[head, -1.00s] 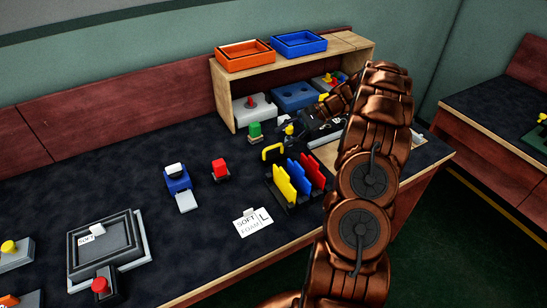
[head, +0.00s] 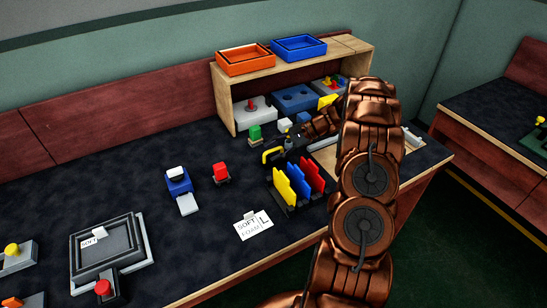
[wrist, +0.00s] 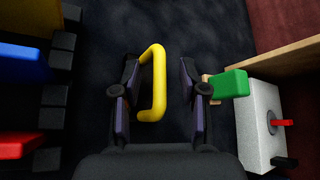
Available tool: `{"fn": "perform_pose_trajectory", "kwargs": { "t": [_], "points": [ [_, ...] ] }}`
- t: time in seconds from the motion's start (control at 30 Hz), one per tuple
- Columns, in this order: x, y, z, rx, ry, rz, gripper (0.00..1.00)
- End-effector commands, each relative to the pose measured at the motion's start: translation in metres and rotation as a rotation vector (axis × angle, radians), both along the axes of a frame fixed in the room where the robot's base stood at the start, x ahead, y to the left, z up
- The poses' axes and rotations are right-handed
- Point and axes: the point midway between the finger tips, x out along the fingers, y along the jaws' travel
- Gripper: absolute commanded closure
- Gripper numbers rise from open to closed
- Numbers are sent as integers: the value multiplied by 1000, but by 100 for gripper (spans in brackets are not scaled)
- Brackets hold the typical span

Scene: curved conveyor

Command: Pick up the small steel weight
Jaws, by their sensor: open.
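My gripper (head: 289,145) is open, just right of a yellow handle (head: 271,155) on the dark table in the head view. In the wrist view the two fingers of my gripper (wrist: 160,88) stand either side of the yellow handle (wrist: 158,85), with gaps and no clear contact. I cannot make out a small steel weight for certain in either view. What the handle is fixed to, if anything, does not show clearly.
A rack of yellow, blue and red plates (head: 296,182) stands in front of my gripper. A green block (head: 255,132) and a wooden shelf (head: 225,95) are behind.

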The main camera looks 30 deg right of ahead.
Motion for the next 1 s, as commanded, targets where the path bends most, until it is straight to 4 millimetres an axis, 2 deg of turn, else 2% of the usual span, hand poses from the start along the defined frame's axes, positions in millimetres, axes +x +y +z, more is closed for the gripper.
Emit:
{"fn": "perform_pose_trajectory", "kwargs": {
  "t": [0.33,0.73,1.0],
  "points": [
    [2,5,-3,1,0,-1,58],
    [2,5,-3,0,1,-1,100],
    [2,4,-3,0,1,-1,100]
  ]
}}
